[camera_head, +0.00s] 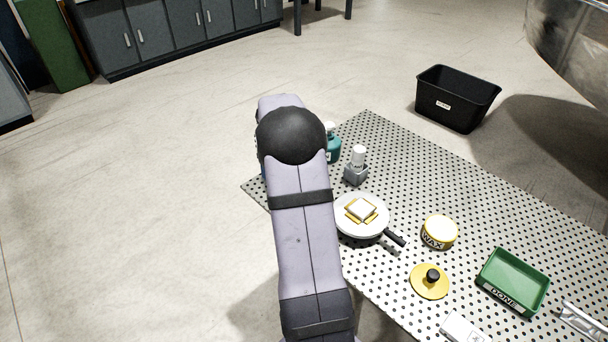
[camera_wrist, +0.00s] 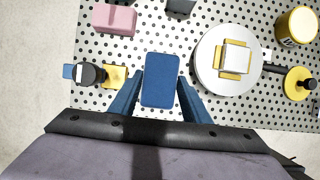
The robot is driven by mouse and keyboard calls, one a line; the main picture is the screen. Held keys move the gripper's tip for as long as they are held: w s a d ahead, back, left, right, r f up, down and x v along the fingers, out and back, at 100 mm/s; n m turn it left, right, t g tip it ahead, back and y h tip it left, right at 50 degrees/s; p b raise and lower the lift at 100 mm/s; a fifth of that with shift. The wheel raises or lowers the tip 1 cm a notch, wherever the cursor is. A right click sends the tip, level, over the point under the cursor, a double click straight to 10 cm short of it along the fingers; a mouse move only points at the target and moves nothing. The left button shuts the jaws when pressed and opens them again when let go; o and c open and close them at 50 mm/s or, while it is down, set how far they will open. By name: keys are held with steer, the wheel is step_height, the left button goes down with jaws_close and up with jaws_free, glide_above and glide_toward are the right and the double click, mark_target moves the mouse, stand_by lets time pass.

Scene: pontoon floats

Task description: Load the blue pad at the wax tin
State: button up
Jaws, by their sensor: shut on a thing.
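In the wrist view, my gripper (camera_wrist: 161,76) has its two blue fingers on either side of the blue pad (camera_wrist: 160,92) and is shut on it. The pad's height above the table is hard to judge. In the head view, my arm hides the gripper and the pad. The wax tin (camera_head: 440,233) is a round yellow tin with a WAX label and a pale top, standing open on the perforated table (camera_head: 394,166). It also shows at the upper right of the wrist view (camera_wrist: 298,26), well right of my gripper.
A yellow lid (camera_head: 430,282) with black knob lies by the tin. A white disc (camera_head: 346,229) with dark handle bears white and yellow pieces. A green DONE tray (camera_head: 513,281) is right. A pink block (camera_wrist: 115,18) lies upper left. A black bin (camera_head: 455,98) stands on the floor.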

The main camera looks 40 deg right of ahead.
steer(key=s+d+m+g+p, duration=0.1)
steer(key=s+d+m+p, duration=0.2)
steer(key=s+d, duration=0.3)
steer(key=s+d+m+g+p, duration=0.1)
steer(key=s+d+m+p, duration=0.2)
steer(key=s, duration=1.4)
steer(key=s+d+r+m+g+y+p, duration=0.1)
steer(key=s+d+m+p, duration=0.2)
steer(key=s+d, duration=0.8)
steer(key=shift+s+p, duration=0.7)
steer(key=shift+s, duration=0.05)
steer(key=shift+d+f, duration=0.1)
step_height(320, 180, down, 6)
steer(key=b, duration=0.6)
steer(key=shift+f, duration=0.45)
stand_by(0.8)
steer(key=shift+r, duration=0.15)
step_height(320, 180, up, 7)
steer(key=p, duration=0.6)
steer(key=shift+p, duration=0.3)
